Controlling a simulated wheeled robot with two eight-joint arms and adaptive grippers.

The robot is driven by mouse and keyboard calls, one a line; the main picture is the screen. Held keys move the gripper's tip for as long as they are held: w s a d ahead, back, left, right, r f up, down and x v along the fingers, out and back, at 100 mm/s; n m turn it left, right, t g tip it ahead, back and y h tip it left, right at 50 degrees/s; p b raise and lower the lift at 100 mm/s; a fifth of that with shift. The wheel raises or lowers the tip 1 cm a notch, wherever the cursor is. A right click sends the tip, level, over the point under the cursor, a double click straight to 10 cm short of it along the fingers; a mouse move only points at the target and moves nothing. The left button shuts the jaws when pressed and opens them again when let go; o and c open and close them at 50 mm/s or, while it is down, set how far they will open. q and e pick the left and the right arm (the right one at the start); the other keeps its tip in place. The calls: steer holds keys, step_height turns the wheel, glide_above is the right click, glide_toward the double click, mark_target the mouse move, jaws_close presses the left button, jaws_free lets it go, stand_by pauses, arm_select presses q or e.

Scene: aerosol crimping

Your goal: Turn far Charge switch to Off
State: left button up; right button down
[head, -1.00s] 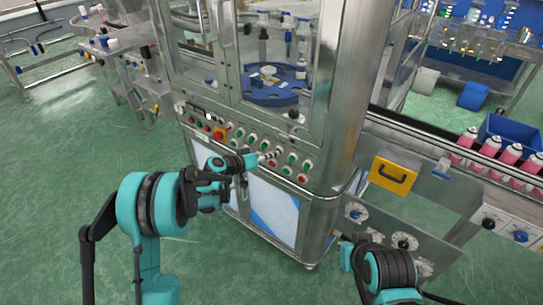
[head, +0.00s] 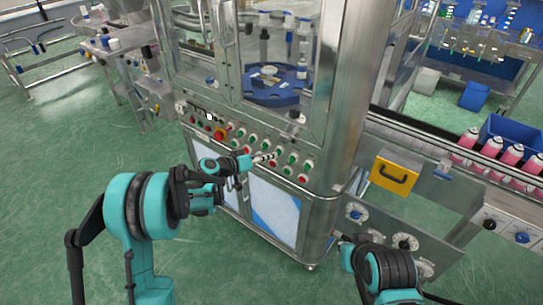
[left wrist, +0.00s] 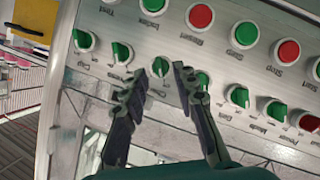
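My left gripper (head: 265,157) points at the lower row of the control panel (head: 243,138). In the left wrist view the left gripper (left wrist: 159,76) is open, its two dark fingers parted around a green rotary switch (left wrist: 160,66). The partly hidden label below this switch starts with "Cha". The fingers are on either side of its knob; I cannot tell if they touch it. The fingers cover parts of the panel labels. My right gripper (head: 345,240) is low at the right, near the machine's lower side panel; its fingers are too small to read.
Close by sit another green switch (left wrist: 120,52), a further green switch (left wrist: 203,80), and red buttons (left wrist: 200,16). A red emergency button (head: 220,133) is on the panel's left. A conveyor with pink cans (head: 510,154) runs at the right. The green floor is clear in front.

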arm_select(q)
steer(key=v, duration=0.9)
steer(key=shift+s+a+r, duration=0.1)
steer(key=shift+s, duration=0.05)
steer(key=s+r+n+g+y, duration=0.1)
steer(key=s+r+y, duration=0.1)
steer(key=s, duration=0.5)
steer(key=s+r+g+y, duration=0.1)
steer(key=s+r+y, duration=0.15)
steer(key=s, duration=0.45)
steer(key=s+a+f+n+y, duration=0.1)
steer(key=s+a+y, duration=0.2)
steer(key=s, duration=0.6)
steer(key=s+a+f+n+y, duration=0.1)
steer(key=s+a+y, duration=0.2)
steer(key=s, duration=0.6)
steer(key=shift+a+f, duration=0.2)
steer(key=shift+a, duration=1)
